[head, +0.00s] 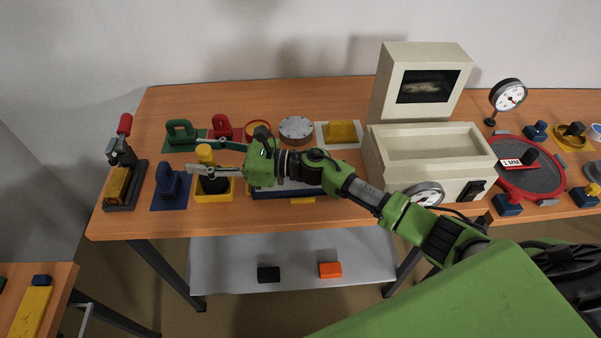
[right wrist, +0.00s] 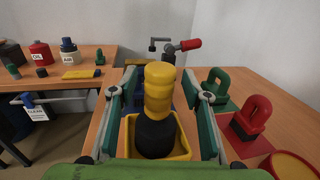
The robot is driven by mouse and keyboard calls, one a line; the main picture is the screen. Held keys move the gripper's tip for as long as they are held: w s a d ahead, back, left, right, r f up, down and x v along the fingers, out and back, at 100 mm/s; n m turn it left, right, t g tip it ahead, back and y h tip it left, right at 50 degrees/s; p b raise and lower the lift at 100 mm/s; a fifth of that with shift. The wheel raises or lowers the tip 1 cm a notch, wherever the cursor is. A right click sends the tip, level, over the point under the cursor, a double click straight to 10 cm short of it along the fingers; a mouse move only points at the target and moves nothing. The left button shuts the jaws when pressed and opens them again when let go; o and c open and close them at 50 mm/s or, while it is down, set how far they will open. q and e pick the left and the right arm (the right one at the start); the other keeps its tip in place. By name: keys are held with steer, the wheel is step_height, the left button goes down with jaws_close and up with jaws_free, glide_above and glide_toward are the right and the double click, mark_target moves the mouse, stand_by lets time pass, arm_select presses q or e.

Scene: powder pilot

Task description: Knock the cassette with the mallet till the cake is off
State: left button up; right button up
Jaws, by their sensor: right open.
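The mallet (head: 205,153), with a yellow grip and black lower part, stands upright in a yellow tray (head: 232,192). My right gripper (head: 192,156) is open, its fingers on either side of the mallet. The right wrist view shows the yellow grip (right wrist: 158,90) between the spread fingers, with gaps on both sides. A yellow-amber block (head: 118,185) sits in a dark fixture with a red-handled clamp at the table's left end; it may be the cassette. Another yellow textured block (head: 340,131) lies on a white mat. I cannot tell where the cake is. My left gripper is not in view.
A blue handled block (head: 168,182) stands between fixture and tray. Green (head: 181,132) and red (head: 221,127) handled blocks stand behind. A beige machine (head: 430,155) stands right of centre, beyond my right forearm. A grey shelf (head: 350,250) lies under the table.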

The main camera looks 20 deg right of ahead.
mark_target(201, 148)
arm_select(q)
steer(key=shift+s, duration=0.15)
arm_select(e)
steer(key=shift+s, duration=0.1)
steer(key=shift+d, duration=0.1)
steer(key=c, duration=0.9)
steer(key=shift+r, duration=0.15)
jaws_close()
steer(key=shift+r+p, duration=1.8)
steer(key=shift+r, duration=0.75)
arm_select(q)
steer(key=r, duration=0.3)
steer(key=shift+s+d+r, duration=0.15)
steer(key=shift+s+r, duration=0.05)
arm_select(e)
steer(key=shift+c, duration=0.4)
jaws_free()
jaws_close()
